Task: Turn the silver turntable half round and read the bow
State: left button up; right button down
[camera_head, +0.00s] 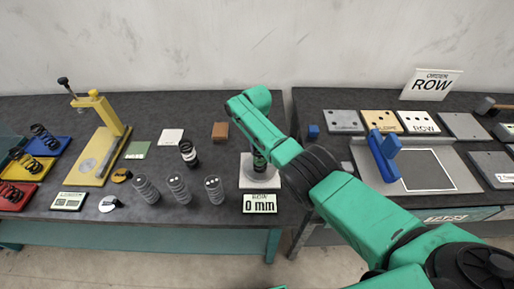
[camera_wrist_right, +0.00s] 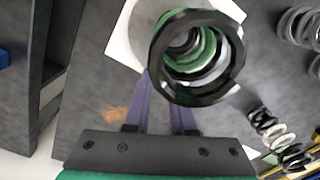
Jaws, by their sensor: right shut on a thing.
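The silver turntable (camera_head: 262,177) sits on a white square plate at the right end of the left bench. A black and green coil spring (camera_head: 259,162) stands on it. In the wrist view I look down into the spring (camera_wrist_right: 196,57), with the grey turntable disc (camera_wrist_right: 148,14) partly visible behind it. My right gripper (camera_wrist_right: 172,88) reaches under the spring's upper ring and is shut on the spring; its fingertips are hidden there. My right arm hides much of the spring in the head view. The bow display (camera_head: 260,203) in front reads 0 mm. My left gripper is not in view.
Several grey springs (camera_head: 179,190) stand left of the turntable, with a black and white spring (camera_head: 188,153) behind them. A yellow press (camera_head: 103,140) and coloured trays (camera_head: 43,165) are farther left. The right bench holds plates, a blue tool (camera_head: 384,155) and a ROW sign (camera_head: 432,84).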

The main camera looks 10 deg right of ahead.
jog(key=c, duration=0.8)
grip_release()
jog(key=shift+o, duration=0.2)
jog(key=shift+r, duration=0.1)
jog(key=shift+r, duration=0.3)
notch_tip(320, 180, up, 6)
jog(key=shift+f+p, duration=0.15)
jog(key=shift+p, duration=0.25)
notch_tip(320, 180, up, 8)
jog(key=b, duration=0.1)
jog(key=shift+b, duration=0.4)
